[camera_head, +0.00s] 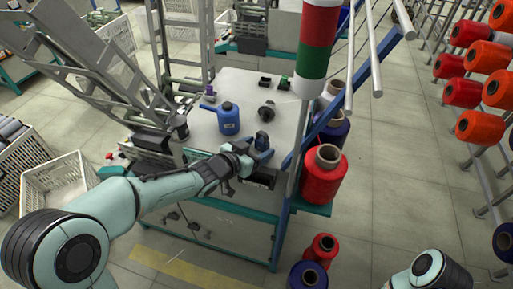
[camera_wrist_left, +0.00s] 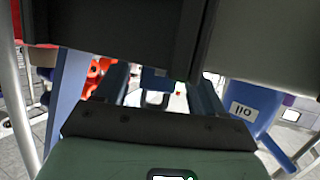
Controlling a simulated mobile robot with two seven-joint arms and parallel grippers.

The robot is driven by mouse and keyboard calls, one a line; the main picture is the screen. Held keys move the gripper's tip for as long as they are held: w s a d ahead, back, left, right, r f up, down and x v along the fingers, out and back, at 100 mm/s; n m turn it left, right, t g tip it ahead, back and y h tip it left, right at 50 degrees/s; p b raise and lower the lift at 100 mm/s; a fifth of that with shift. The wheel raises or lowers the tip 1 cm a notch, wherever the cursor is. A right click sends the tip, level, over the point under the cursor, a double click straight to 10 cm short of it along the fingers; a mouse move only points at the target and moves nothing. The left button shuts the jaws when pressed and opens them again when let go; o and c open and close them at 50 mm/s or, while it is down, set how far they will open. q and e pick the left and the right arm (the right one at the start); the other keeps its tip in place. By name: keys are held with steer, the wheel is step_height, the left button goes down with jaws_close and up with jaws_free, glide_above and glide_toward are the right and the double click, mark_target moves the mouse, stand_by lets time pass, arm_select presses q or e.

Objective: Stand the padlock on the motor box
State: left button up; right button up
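My left gripper (camera_head: 246,160) is over the front right part of the light table top. A dark blue piece (camera_head: 262,147) shows right at its tip; I cannot tell if it is the padlock or whether the gripper holds it. In the left wrist view, large dark grey blocks fill the top and a green body with a dark plate (camera_wrist_left: 140,125) fills the bottom. The fingertips are not clear there. No motor box can be told for sure; a dark boxy part (camera_head: 263,181) sits at the table's front edge, below the gripper. My right gripper is out of view.
A black round part (camera_head: 267,109) and several small parts lie farther back. A red-white-green column (camera_head: 316,45) and red spools (camera_head: 323,174) stand to the right.

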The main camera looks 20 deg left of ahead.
arm_select(q)
steer(key=shift+r, duration=0.15)
steer(key=shift+r+p, duration=0.4)
steer(key=shift+p, duration=0.05)
steer(key=p+v, duration=0.1)
steer(key=v, duration=1)
steer(key=s+d+f+n+g+y, duration=0.1)
steer(key=s+f+n+g, duration=0.2)
steer(key=f, duration=1.2)
steer(key=s+d+f+n+g+y, duration=0.1)
steer(key=s+f+g, duration=0.3)
steer(key=f, duration=1)
steer(key=s+d+f+n+g, duration=0.1)
steer(key=s+f+n+g, duration=0.1)
steer(key=s+f, duration=0.6)
steer(key=s+d+f+n+g, duration=0.2)
steer(key=s+f+g, duration=0.3)
steer(key=s+f, duration=0.3)
steer(key=s, duration=0.4)
steer(key=shift+d+f+n, duration=0.25)
steer(key=shift+f+n, duration=0.15)
